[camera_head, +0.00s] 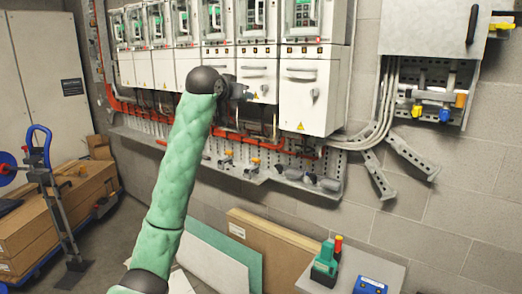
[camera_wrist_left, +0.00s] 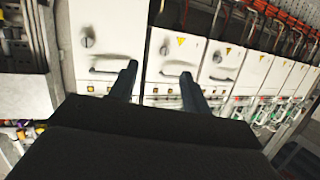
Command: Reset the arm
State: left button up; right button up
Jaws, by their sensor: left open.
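My left arm, in a green padded sleeve, reaches up through the middle of the head view. Its black wrist and left gripper (camera_head: 238,88) are in front of the row of grey-white drive cabinets (camera_head: 312,92). The fingers are small and partly hidden there. In the left wrist view the left gripper (camera_wrist_left: 157,82) shows two dark fingers spread apart with nothing between them. The cabinets (camera_wrist_left: 108,40) lie beyond the fingertips, with handles and round locks on their fronts. I cannot tell the exact gap to them. My right gripper is in neither view.
Below the cabinets run orange cables and a perforated rail (camera_head: 290,178). A grey wall box (camera_head: 430,25) hangs at right. Boards (camera_head: 270,240) lean on the wall. A small table (camera_head: 393,270) holds a green tool (camera_head: 325,264) and a blue device (camera_head: 370,286). Cartons (camera_head: 35,225) stand left.

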pick_arm(q)
jog(key=s+a+f+n+g+y, duration=0.1)
jog(key=s+a+f, duration=0.1)
jog(key=s+f, duration=0.9)
jog(key=s+a+f+g+y+p, duration=0.15)
jog(key=s+f, duration=0.55)
jog(key=f, duration=0.8)
jog(key=s+a+f+n+g+y, duration=0.1)
jog(key=s+a+f+g, duration=0.15)
jog(key=s+f, duration=0.85)
jog(key=s+a+f+g, duration=0.1)
jog(key=s+f+g, duration=0.5)
jog(key=s+f, duration=2.4)
jog(key=s, duration=0.2)
jog(key=shift+s+a+n+g, duration=0.15)
jog(key=shift+s+n+g, duration=0.15)
jog(key=shift+n+g, duration=0.1)
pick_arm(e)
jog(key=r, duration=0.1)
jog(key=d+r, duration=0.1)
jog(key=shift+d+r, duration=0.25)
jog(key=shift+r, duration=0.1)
pick_arm(q)
jog(key=shift+f, duration=0.1)
